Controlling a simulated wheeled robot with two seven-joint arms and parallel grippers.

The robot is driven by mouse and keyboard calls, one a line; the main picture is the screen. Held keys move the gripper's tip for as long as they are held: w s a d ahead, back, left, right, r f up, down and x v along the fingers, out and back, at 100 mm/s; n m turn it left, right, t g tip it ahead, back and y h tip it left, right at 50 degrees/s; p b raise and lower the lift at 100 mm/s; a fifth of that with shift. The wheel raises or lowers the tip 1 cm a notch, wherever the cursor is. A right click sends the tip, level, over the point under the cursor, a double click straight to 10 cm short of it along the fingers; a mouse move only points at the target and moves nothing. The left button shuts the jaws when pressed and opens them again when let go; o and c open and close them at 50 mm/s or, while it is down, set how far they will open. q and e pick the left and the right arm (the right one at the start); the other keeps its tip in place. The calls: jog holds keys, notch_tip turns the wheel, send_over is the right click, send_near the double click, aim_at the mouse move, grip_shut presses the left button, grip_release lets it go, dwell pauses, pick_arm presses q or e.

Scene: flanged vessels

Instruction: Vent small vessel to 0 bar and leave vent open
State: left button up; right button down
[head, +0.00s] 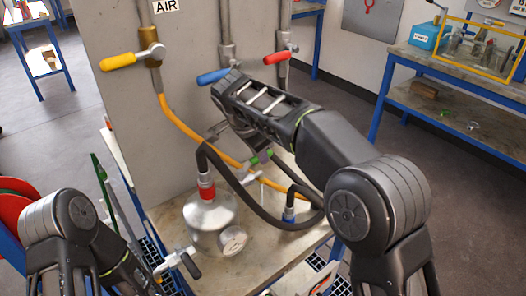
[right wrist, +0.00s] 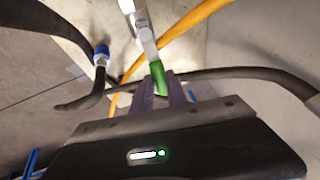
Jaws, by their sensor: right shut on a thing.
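The small vessel (head: 208,218) is a silver flask with a red collar, standing on the bench. A round gauge (head: 232,240) sits at its front; its reading is too small to tell. My right gripper (right wrist: 176,88) is shut on a green valve handle (right wrist: 158,78), which also shows in the head view (head: 262,157) behind the vessel. The right forearm hides most of that gripper in the head view. A black-handled valve (head: 190,265) sits low in front of the vessel. My left arm is at the lower left; its fingers cannot be made out.
A grey panel carries valves with yellow (head: 118,61), blue (head: 212,76) and red (head: 277,57) handles. An orange hose (head: 188,130) and a black hose (head: 245,207) cross close to my right gripper. A side bench (head: 450,105) stands at right, with open floor before it.

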jog(key=c, duration=1.3)
grip_release()
jog(key=shift+v, duration=3.9)
